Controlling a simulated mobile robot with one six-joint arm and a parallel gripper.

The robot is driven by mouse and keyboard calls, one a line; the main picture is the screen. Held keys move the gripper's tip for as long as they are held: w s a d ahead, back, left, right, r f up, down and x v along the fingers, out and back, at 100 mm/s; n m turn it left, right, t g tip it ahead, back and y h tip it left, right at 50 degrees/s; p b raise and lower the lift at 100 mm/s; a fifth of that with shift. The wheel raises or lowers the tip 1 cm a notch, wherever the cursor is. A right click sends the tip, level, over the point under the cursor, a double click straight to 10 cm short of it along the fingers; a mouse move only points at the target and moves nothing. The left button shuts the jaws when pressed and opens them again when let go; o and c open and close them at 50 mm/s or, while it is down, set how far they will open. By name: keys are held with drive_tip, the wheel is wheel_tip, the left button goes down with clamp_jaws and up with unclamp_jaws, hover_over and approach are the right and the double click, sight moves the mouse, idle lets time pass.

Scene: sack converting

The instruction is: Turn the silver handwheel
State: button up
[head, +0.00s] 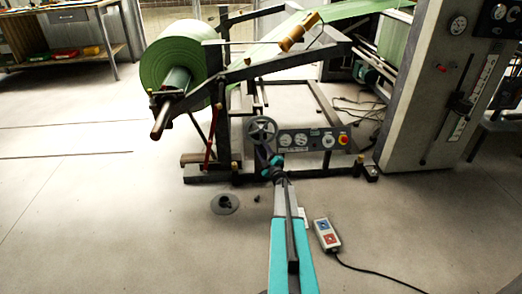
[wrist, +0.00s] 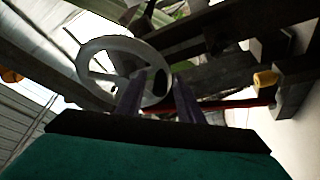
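The silver handwheel (head: 262,130) is a grey spoked ring on the front of the dark unwind frame, just left of the gauge panel. In the wrist view its pale rim (wrist: 115,43) fills the upper left middle. My gripper (head: 267,157) is just below the wheel in the head view, small and dark there. In the wrist view the two fingers of my gripper (wrist: 155,88) stand apart, with the right part of the rim showing between and beyond them. I cannot tell whether they touch it. The fingers hide part of the wheel.
The gauge panel (head: 312,140) with a red button is right of the wheel. A green roll (head: 182,58) on its shaft is above left. A control pendant (head: 327,236) with a cable lies on the floor at right. A grey cabinet (head: 415,90) stands right. Floor at left is clear.

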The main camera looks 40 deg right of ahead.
drive_tip(key=shift+w, duration=0.15)
clamp_jaws()
drive_tip(key=shift+a, duration=0.2)
drive_tip(key=shift+d, duration=0.15)
drive_tip(key=shift+w+m, duration=0.1)
drive_tip(key=shift+m, duration=0.2)
